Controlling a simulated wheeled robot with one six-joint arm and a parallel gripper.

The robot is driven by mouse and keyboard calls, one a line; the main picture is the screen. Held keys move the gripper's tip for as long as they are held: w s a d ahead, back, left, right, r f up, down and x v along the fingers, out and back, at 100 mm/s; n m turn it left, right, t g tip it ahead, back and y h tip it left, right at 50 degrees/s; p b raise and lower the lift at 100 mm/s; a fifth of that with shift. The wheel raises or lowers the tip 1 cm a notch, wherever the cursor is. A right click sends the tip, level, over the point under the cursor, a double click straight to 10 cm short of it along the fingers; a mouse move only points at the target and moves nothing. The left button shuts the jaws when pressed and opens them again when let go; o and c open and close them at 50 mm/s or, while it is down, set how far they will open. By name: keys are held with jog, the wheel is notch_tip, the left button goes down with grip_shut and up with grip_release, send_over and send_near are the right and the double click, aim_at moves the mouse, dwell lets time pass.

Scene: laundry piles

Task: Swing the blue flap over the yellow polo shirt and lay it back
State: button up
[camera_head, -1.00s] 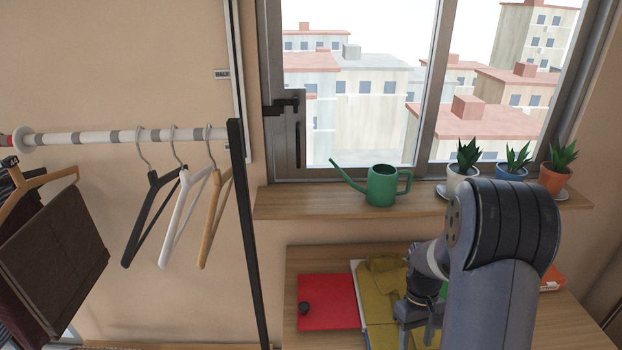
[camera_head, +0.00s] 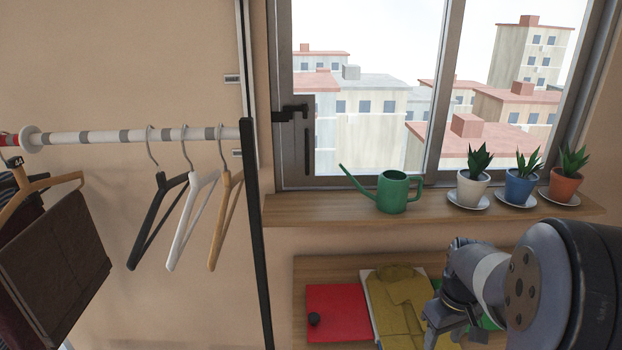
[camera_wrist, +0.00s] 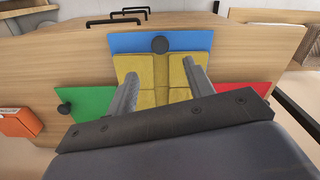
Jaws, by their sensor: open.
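The yellow polo shirt (camera_head: 400,297) lies folded into a narrow shape on a folding board, and it also shows in the wrist view (camera_wrist: 160,72). The blue flap (camera_wrist: 190,41) lies flat at the top of the wrist view, partly under the shirt, with a dark round knob (camera_wrist: 160,45) on it. The red flap (camera_head: 338,312) and the green flap (camera_wrist: 92,108) lie flat on either side. My gripper (camera_wrist: 162,85) is open and empty, its fingers apart above the shirt in the wrist view, with the knob beyond them.
The board lies on a wooden table (camera_head: 310,268). An orange box (camera_wrist: 20,122) is near the green flap. A windowsill (camera_head: 330,211) behind holds a green watering can (camera_head: 393,191) and several potted plants. A clothes rail (camera_head: 100,137) with hangers stands at the left.

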jog(key=shift+r, duration=0.85)
jog(key=shift+s, duration=0.1)
